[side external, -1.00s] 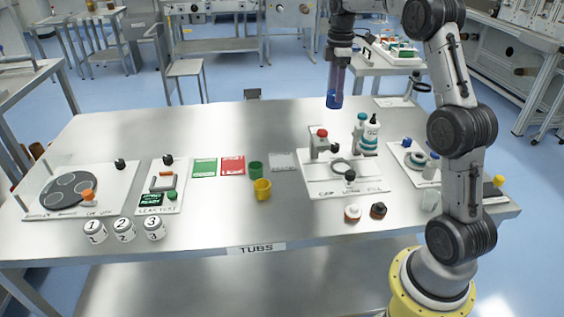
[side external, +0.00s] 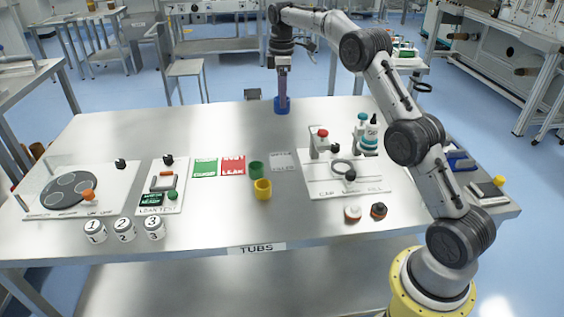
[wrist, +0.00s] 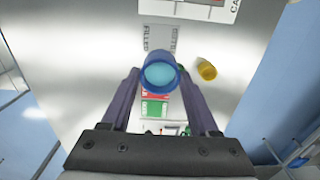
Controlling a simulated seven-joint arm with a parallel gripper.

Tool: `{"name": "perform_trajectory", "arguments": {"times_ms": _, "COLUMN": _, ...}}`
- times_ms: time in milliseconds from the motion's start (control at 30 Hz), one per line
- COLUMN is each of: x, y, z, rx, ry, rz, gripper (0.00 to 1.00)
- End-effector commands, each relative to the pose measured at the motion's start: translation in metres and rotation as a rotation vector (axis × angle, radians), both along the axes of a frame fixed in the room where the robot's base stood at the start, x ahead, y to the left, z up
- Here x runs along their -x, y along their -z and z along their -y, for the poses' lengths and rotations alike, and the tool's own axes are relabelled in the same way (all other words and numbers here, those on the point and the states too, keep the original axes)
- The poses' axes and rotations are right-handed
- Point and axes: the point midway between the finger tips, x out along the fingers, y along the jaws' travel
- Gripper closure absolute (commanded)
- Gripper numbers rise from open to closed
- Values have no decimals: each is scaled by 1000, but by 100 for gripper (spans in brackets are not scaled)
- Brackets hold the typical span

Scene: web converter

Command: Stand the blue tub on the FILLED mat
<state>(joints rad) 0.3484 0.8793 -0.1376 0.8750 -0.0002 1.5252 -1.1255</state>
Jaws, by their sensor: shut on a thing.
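My gripper (side external: 282,97) is shut on the blue tub (side external: 282,106), which is upright and held over the back of the table. In the wrist view the blue tub (wrist: 161,59) sits between the two fingers, with a light-blue surface inside it. The FILLED mat (side external: 283,161) is a grey rectangle lying on the table between the red mat and the cap and fill station. In the wrist view the mat (wrist: 160,37) lies just beyond the tub, with FILLED lettering on it and nothing standing on its visible part.
Red LEAK (side external: 233,166) and green (side external: 205,168) mats lie further left. The cap and fill station (side external: 350,184) is at the right. The table's back middle is clear.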

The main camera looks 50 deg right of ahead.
Motion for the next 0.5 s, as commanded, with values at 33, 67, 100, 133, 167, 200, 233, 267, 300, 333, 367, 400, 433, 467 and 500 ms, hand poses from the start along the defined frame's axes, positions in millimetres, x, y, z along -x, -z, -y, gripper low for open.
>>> {"name": "perform_trajectory", "arguments": {"times_ms": 33, "x": 1, "y": 7, "z": 0, "rx": -1, "ry": 0, "rz": -4, "gripper": 95}}
{"name": "perform_trajectory", "arguments": {"times_ms": 67, "x": 1, "y": 14, "z": 0, "rx": -2, "ry": -1, "rz": -5, "gripper": 95}}
{"name": "perform_trajectory", "arguments": {"times_ms": 100, "x": 1, "y": 22, "z": 0, "rx": -1, "ry": -1, "rz": -4, "gripper": 95}}
{"name": "perform_trajectory", "arguments": {"times_ms": 133, "x": 1, "y": 26, "z": 0, "rx": -1, "ry": -1, "rz": -3, "gripper": 95}}
{"name": "perform_trajectory", "arguments": {"times_ms": 167, "x": 1, "y": 31, "z": 0, "rx": -1, "ry": -1, "rz": -3, "gripper": 95}}
{"name": "perform_trajectory", "arguments": {"times_ms": 200, "x": 1, "y": 41, "z": 0, "rx": -1, "ry": -1, "rz": -4, "gripper": 95}}
{"name": "perform_trajectory", "arguments": {"times_ms": 233, "x": 1, "y": 48, "z": 0, "rx": -1, "ry": -1, "rz": -4, "gripper": 95}}
{"name": "perform_trajectory", "arguments": {"times_ms": 267, "x": 1, "y": 54, "z": 0, "rx": -1, "ry": -1, "rz": -4, "gripper": 95}}
{"name": "perform_trajectory", "arguments": {"times_ms": 300, "x": 1, "y": 61, "z": 0, "rx": -1, "ry": -1, "rz": -3, "gripper": 95}}
{"name": "perform_trajectory", "arguments": {"times_ms": 333, "x": 1, "y": 68, "z": 0, "rx": -1, "ry": -1, "rz": -4, "gripper": 95}}
{"name": "perform_trajectory", "arguments": {"times_ms": 367, "x": 1, "y": 73, "z": 0, "rx": -1, "ry": -1, "rz": -4, "gripper": 95}}
{"name": "perform_trajectory", "arguments": {"times_ms": 400, "x": 1, "y": 78, "z": 0, "rx": -1, "ry": -1, "rz": -2, "gripper": 95}}
{"name": "perform_trajectory", "arguments": {"times_ms": 433, "x": 1, "y": 82, "z": 0, "rx": -1, "ry": -1, "rz": -2, "gripper": 95}}
{"name": "perform_trajectory", "arguments": {"times_ms": 467, "x": 1, "y": 86, "z": 0, "rx": -1, "ry": -1, "rz": -3, "gripper": 95}}
{"name": "perform_trajectory", "arguments": {"times_ms": 500, "x": 1, "y": 92, "z": 0, "rx": -1, "ry": -1, "rz": -2, "gripper": 95}}
